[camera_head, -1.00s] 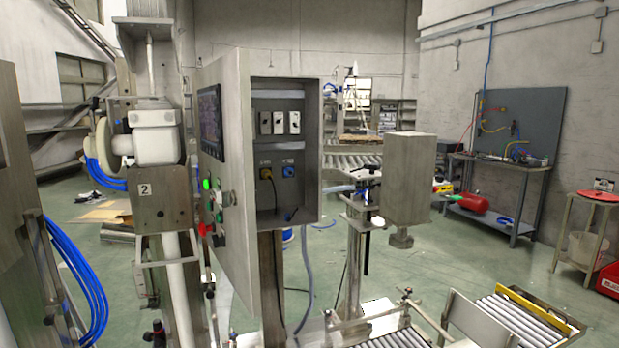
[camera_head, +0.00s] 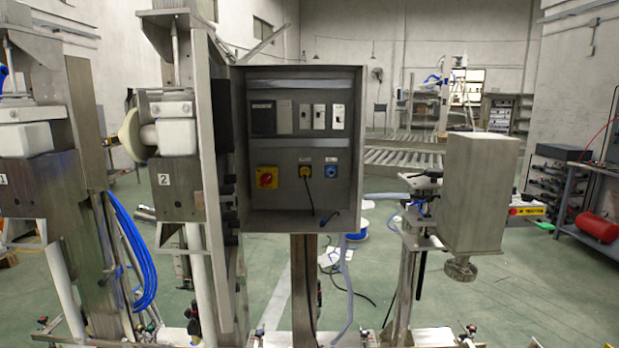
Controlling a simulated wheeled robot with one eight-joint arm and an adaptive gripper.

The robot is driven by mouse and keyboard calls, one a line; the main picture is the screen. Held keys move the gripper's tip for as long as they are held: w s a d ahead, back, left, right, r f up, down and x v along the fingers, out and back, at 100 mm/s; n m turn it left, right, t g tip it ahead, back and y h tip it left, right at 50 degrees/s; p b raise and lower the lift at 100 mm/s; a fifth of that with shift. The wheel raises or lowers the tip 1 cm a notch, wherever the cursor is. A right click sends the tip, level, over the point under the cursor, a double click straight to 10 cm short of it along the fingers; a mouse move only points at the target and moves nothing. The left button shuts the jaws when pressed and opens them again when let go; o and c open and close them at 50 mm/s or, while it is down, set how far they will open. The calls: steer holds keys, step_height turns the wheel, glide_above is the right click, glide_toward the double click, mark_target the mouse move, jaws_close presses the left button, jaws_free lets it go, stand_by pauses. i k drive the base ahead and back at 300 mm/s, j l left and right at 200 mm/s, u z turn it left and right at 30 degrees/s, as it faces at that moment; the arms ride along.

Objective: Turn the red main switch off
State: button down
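The red main switch (camera_head: 266,178) is a small red knob on a yellow plate. It sits at the lower left inside the open grey electrical cabinet (camera_head: 300,223), which faces me. The knob is too small to tell its position clearly. To its right are a yellow socket (camera_head: 305,171) with a black cable and a blue socket (camera_head: 331,171). Above them is a row of breakers (camera_head: 308,117). The cabinet door stands open at the left, seen almost edge-on. My gripper is not in view.
Machine columns numbered 1 (camera_head: 24,181) and 2 (camera_head: 175,181) stand left of the cabinet, with blue hoses (camera_head: 138,262) between them. A grey box on a post (camera_head: 478,190) stands to the right. Green floor (camera_head: 545,290) shows free at the right.

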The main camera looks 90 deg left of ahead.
mark_target(266, 179)
steer(key=i+u, duration=0.15)
steer(key=i, duration=0.2)
steer(key=i+l+u, duration=0.2)
steer(key=i, duration=0.15)
steer(key=i+u, duration=0.1)
steer(key=u, duration=0.3)
steer(key=i+u, duration=0.1)
steer(key=u, duration=0.35)
steer(key=i+l+u, duration=0.1)
steer(key=u, duration=0.75)
steer(key=i+l+u, duration=0.1)
steer(key=u, duration=0.85)
steer(key=l+u, duration=0.15)
steer(key=u, duration=0.3)
steer(key=l+u, duration=0.1)
steer(key=u, duration=0.35)
steer(key=i, duration=0.05)
